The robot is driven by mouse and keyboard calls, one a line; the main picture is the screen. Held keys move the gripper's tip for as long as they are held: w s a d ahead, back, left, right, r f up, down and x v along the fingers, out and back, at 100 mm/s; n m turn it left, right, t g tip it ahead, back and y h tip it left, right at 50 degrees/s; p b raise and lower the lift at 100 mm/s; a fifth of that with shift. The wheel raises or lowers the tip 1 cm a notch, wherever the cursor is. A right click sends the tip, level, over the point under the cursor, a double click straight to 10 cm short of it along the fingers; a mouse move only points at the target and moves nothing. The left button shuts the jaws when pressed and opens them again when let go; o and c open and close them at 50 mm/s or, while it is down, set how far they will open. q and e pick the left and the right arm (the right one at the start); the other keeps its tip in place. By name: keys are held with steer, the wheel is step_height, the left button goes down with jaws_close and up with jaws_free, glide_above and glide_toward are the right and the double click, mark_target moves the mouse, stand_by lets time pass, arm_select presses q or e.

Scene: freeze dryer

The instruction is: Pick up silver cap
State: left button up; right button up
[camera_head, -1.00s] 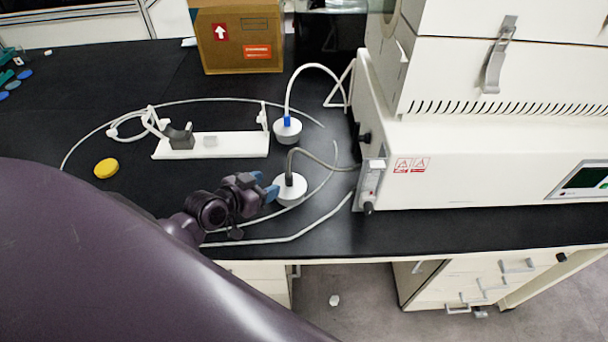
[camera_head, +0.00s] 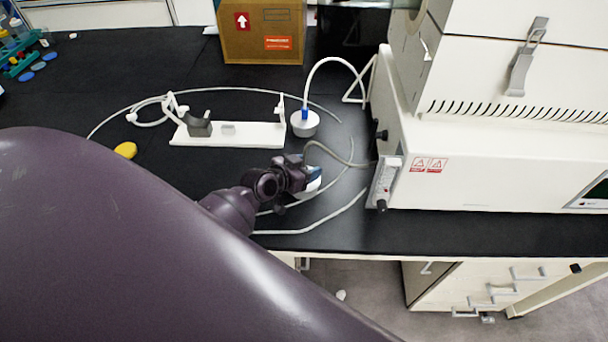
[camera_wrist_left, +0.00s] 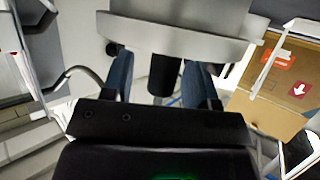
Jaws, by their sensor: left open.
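A silver-white round cap (camera_head: 308,192) with a grey hose sits on the black bench, left of the white machine; my gripper partly covers it. My left gripper (camera_head: 312,174) is at this cap, its blue fingers over its upper part. In the left wrist view, the open fingers (camera_wrist_left: 162,85) stand either side of a dark stem (camera_wrist_left: 165,75), under a wide grey rim that looks like the cap (camera_wrist_left: 180,38). I cannot tell whether the fingers touch the stem. A similar cap (camera_head: 305,124) with a blue connector stands farther back. My right gripper is not in view.
A white holder plate (camera_head: 255,134) with a dark clamp lies behind my gripper. A yellow disc (camera_head: 126,150) lies left, partly hidden by my arm. The white machine (camera_head: 480,180) stands right, a cardboard box (camera_head: 262,32) at the back. Loose white tubing crosses the bench.

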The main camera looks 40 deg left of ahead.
arm_select(q)
steer(key=shift+w+f, duration=0.2)
steer(key=shift+w, duration=0.2)
jaws_close()
step_height(320, 180, up, 20)
steer(key=p, duration=0.1)
steer(key=shift+p, duration=0.4)
